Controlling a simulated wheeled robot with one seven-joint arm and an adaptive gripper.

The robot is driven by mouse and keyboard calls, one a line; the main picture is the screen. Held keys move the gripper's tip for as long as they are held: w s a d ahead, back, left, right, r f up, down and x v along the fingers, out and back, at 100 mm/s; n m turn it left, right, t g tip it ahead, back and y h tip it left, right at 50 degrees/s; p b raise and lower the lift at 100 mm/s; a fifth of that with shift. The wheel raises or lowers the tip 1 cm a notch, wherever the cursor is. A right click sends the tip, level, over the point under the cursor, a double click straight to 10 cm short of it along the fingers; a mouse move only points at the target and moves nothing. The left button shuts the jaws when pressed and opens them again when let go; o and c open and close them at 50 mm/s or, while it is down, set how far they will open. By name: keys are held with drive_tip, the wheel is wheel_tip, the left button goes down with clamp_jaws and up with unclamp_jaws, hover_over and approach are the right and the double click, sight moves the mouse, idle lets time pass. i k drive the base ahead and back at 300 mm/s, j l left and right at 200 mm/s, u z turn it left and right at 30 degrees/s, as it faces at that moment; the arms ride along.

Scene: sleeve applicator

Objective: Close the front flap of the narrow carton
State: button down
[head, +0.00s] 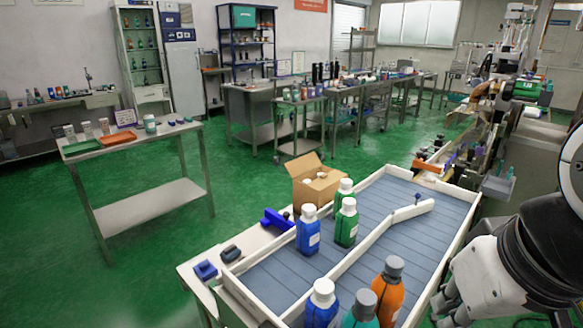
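A small tan carton (317,192) stands on the narrow white ledge at the far left side of the conveyor. One flap (304,167) sticks up and outward at its upper left. The top is at least partly open, and one or two white caps show inside. The front flap cannot be told clearly at this size. My arm comes in from the lower right. My gripper (442,306) seems to be at its lower left end, beside the conveyor's right wall and well away from the carton. Its fingers are too unclear to tell open from shut.
The conveyor (392,205) has white side walls and a divider. Blue and green bottles (307,232) stand close in front of the carton. Blue, teal and orange bottles (388,290) stand nearer. A blue tool (277,220) lies left of the carton. A side table (130,140) stands left.

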sight(295, 168)
drive_tip(key=i+j+z, duration=0.15)
drive_tip(key=j+z, duration=0.2)
drive_tip(key=j, duration=0.85)
drive_tip(key=j+z, duration=0.35)
drive_tip(key=j, duration=0.8)
drive_tip(key=i+j+z, duration=0.25)
drive_tip(key=j+z, duration=0.15)
drive_tip(key=j, duration=1)
drive_tip(key=j+z, duration=0.35)
drive_tip(key=j, duration=1.05)
drive_tip(key=j+z, duration=0.1)
drive_tip(key=j, duration=0.3)
drive_tip(key=k+j+z, duration=0.15)
drive_tip(key=j, duration=0.25)
drive_tip(key=k+j+z, duration=0.1)
drive_tip(key=j, duration=0.3)
drive_tip(key=k+j+z, duration=0.15)
drive_tip(key=j, duration=0.2)
drive_tip(key=k+j+z, duration=0.1)
drive_tip(key=j, duration=0.3)
